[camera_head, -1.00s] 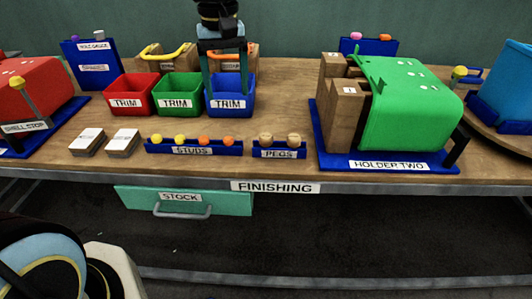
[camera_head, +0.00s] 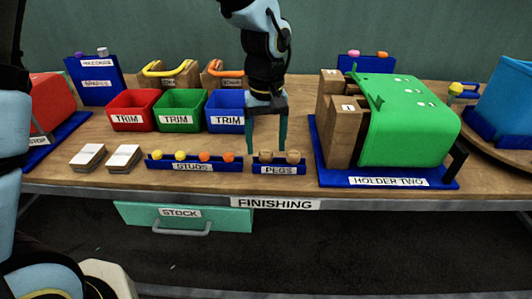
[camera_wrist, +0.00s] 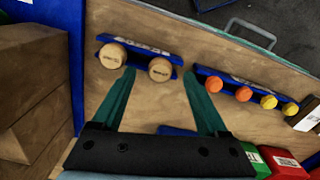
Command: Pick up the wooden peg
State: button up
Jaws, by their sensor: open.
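Two round-topped wooden pegs stand in the blue rack labelled PEGS (camera_head: 279,171), a left one (camera_head: 265,156) and a right one (camera_head: 293,156) in the head view. The wrist view is turned round: the left peg shows there as the right one (camera_wrist: 160,69), the other beside it (camera_wrist: 112,55). My gripper (camera_head: 267,146) points down over the rack, open and empty. In the wrist view its fingertips (camera_wrist: 159,74) appear on either side of the left peg, with one fingertip near the gap between the pegs. How far the tips are above the rack is unclear.
A blue rack of yellow and orange studs (camera_head: 194,166) lies just left of the pegs. The green HOLDER TWO press (camera_head: 410,122) with wooden blocks (camera_head: 346,130) stands close on the right. A blue TRIM bin (camera_head: 226,112) is behind. The table front edge is near.

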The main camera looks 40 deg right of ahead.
jog(key=shift+f, duration=0.95)
grip_shut()
